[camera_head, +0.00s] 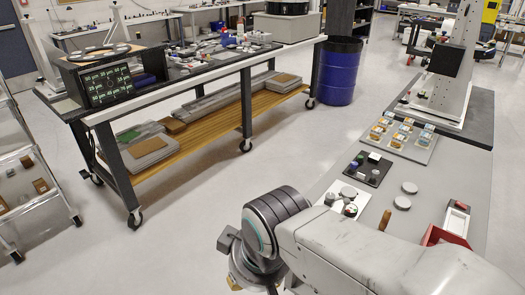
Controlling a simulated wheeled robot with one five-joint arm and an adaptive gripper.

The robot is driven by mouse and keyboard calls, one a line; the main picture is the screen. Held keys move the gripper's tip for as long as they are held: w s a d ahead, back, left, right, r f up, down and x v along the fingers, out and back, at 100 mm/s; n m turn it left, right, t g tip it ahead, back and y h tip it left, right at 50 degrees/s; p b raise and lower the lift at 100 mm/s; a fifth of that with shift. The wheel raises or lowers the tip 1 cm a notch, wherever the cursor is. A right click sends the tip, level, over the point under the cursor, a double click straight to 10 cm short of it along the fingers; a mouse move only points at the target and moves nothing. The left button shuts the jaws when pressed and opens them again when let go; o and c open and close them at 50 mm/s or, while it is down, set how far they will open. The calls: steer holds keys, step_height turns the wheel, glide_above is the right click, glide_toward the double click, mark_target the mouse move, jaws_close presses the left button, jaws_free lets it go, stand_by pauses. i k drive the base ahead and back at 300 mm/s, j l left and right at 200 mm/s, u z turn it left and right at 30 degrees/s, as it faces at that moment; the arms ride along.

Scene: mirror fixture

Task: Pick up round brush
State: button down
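On the grey bench at the right, a small upright brown piece (384,220) stands close behind my arm. It may be the handle of the round brush, but it is too small to be sure. My pale arm crosses the lower right of the view and hides part of the bench. My gripper's fingers are not in view; the arm's end runs down past the bottom edge.
The grey bench (440,190) also carries grey discs (402,202), a black tray (367,168), a white plate (347,192) with small parts, a red bin (445,236) and a tray of orange-and-blue parts (400,142). A wheeled workbench (215,75) stands left; open floor lies between.

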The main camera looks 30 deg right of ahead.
mark_target(386, 218)
steer(key=z, duration=0.5)
steer(key=l+z, duration=0.15)
steer(key=z, duration=0.35)
steer(key=l+z, duration=0.1)
steer(key=z, duration=0.85)
